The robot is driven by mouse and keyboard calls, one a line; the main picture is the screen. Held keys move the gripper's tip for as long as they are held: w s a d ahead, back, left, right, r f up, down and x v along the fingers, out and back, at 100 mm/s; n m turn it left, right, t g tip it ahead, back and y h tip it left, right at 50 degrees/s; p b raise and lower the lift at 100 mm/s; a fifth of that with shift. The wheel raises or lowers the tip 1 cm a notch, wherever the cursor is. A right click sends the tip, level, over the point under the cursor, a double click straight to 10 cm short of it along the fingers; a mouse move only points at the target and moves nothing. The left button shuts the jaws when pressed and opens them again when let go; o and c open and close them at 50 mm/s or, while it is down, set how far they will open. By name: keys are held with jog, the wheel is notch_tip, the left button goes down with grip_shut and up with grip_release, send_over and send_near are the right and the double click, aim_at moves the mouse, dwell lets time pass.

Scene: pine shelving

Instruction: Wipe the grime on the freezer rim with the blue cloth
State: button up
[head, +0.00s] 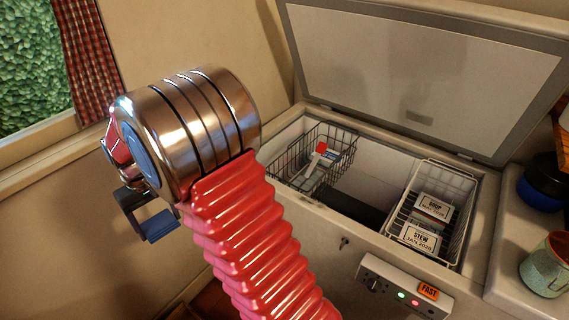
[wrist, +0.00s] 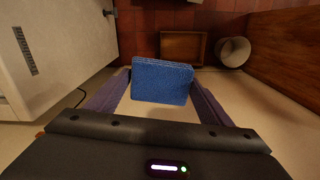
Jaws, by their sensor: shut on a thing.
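The blue cloth (wrist: 162,82) is a thick folded pad between the two fingers of my gripper (wrist: 158,92) in the wrist view. My gripper is shut on it. In the head view my gripper (head: 148,212) hangs left of the freezer (head: 340,285), and a small part of the blue cloth (head: 160,226) shows below it. The cloth is apart from the freezer. The freezer's lid (head: 420,75) is up. Its pale rim (head: 385,246) shows along the front; my arm hides part of the left side.
Inside the freezer are a dark wire basket (head: 335,150) and a white basket (head: 460,195) with labelled packs. A mug (head: 547,265) and dark blue pot (head: 542,188) stand at right. Below my gripper are a wooden crate (wrist: 183,48) and white bin (wrist: 232,52) on tiles.

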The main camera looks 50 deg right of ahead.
dwell(0.3)
jog(key=shift+w+d, duration=0.1)
jog(key=shift+d, duration=0.05)
jog(key=s+d+r+n, duration=0.1)
jog(key=s+d+n, duration=0.2)
jog(key=d, duration=0.9)
jog(key=s+d+r+n, duration=0.2)
jog(key=s+d+n, duration=0.2)
jog(key=d, duration=0.9)
jog(key=s+d+r+n, duration=0.1)
jog(key=s+d+n, duration=0.3)
jog(key=d, duration=0.9)
jog(key=s, duration=0.3)
jog(key=shift+s+r, duration=0.35)
jog(key=shift+f, duration=0.1)
